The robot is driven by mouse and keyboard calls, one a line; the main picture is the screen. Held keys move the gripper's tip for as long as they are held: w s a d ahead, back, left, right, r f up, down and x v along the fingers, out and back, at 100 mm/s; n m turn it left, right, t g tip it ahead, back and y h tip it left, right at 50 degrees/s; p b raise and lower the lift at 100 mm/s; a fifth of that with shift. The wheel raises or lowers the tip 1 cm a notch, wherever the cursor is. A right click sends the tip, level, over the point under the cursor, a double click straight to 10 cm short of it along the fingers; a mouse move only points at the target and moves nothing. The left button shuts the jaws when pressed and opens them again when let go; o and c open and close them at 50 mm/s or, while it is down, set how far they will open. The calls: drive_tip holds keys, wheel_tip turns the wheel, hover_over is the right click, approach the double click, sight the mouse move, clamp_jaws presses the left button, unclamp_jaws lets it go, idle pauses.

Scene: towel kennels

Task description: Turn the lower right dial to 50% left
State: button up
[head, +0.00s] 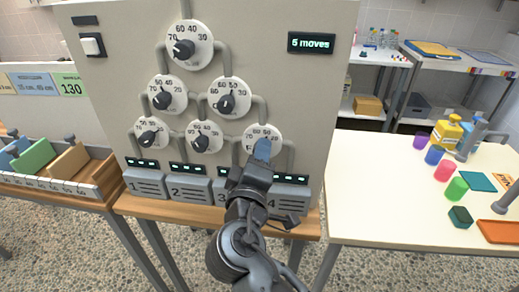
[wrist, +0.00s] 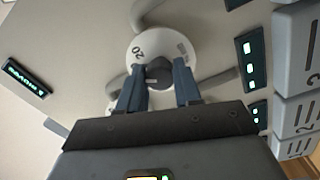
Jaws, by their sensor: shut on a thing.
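The lower right dial (head: 275,133) is a white numbered disc on the upright panel, at the right end of the bottom row. My gripper (head: 262,149) is at it, with its blue fingers covering the knob and part of the scale in the head view. In the wrist view the white disc (wrist: 150,46) shows a 20, and its dark knob (wrist: 158,71) sits between my two fingers (wrist: 158,84). My gripper is shut on this knob. The exact pointer setting cannot be read.
Other dials stand close by: the bottom middle dial (head: 204,137), the middle-row right dial (head: 229,97) and the top dial (head: 185,47). Grey pipes link them. A small "moves" display (head: 311,43) is at upper right. Numbered grey boxes (head: 190,189) line the panel's foot. A cluttered white table (head: 375,200) stands right.

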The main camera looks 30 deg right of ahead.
drive_tip(key=shift+n+p, duration=0.35)
drive_tip(key=shift+n, duration=0.35)
drive_tip(key=shift+f, duration=0.1)
drive_tip(key=o, duration=1)
drive_tip(key=shift+o, duration=0.2)
drive_tip(key=b+v, duration=0.1)
drive_tip(key=v, duration=0.7)
drive_tip(key=shift+b, duration=0.3)
